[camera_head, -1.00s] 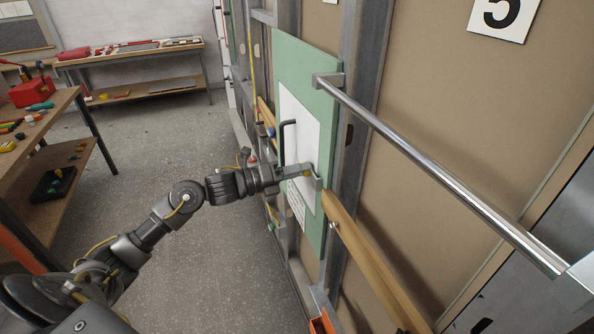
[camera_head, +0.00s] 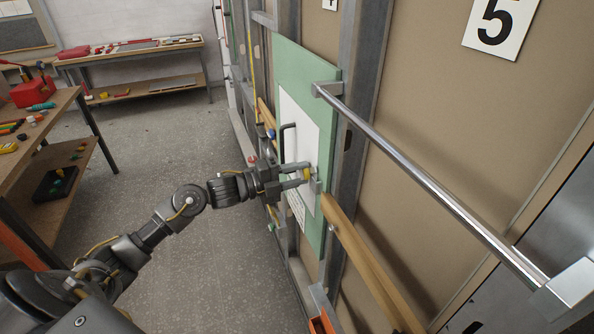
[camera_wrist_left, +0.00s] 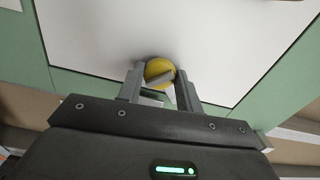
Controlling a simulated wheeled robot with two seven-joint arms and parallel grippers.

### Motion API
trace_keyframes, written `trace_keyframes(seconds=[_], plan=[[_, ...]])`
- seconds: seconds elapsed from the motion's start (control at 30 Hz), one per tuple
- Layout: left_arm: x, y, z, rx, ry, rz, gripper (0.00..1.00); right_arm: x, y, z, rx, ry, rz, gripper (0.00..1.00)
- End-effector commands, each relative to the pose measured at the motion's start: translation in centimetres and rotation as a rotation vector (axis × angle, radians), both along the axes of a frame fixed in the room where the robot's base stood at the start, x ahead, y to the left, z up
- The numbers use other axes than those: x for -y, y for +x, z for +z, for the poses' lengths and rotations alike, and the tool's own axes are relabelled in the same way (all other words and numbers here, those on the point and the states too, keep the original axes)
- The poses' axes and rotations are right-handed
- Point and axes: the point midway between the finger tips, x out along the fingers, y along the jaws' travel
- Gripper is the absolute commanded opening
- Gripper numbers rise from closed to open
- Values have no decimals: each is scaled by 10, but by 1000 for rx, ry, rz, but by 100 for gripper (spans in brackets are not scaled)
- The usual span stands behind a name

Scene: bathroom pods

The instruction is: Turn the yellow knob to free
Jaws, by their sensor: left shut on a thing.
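The yellow knob (camera_head: 306,174) is on the white panel (camera_head: 302,122) that sits on the green wall board (camera_head: 290,55). In the left wrist view the knob (camera_wrist_left: 158,68) is a round yellow disc with a grey bar across it, tilted up to the right. My left gripper (camera_head: 302,175) reaches the panel from the left and is shut on the knob. In the left wrist view its two fingers (camera_wrist_left: 160,88) stand on either side of the knob and hide part of it. My right gripper is in no view.
A dark upright handle (camera_head: 283,145) stands on the panel just above my gripper. A chrome rail (camera_head: 430,185) juts out along the wall at right. A workbench (camera_head: 55,115) stands at left; the floor between is clear.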

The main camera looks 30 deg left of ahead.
Motion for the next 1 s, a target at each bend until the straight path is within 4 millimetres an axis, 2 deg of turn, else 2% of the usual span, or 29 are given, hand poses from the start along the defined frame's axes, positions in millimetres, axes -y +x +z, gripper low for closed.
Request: trace_keyframes(seconds=[0.6, 1.0], plan=[[0, 0, 2, -378, -423, 1, 13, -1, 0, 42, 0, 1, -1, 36], [0, 0, 0, -526, -590, 1, 13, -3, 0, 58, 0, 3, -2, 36]])
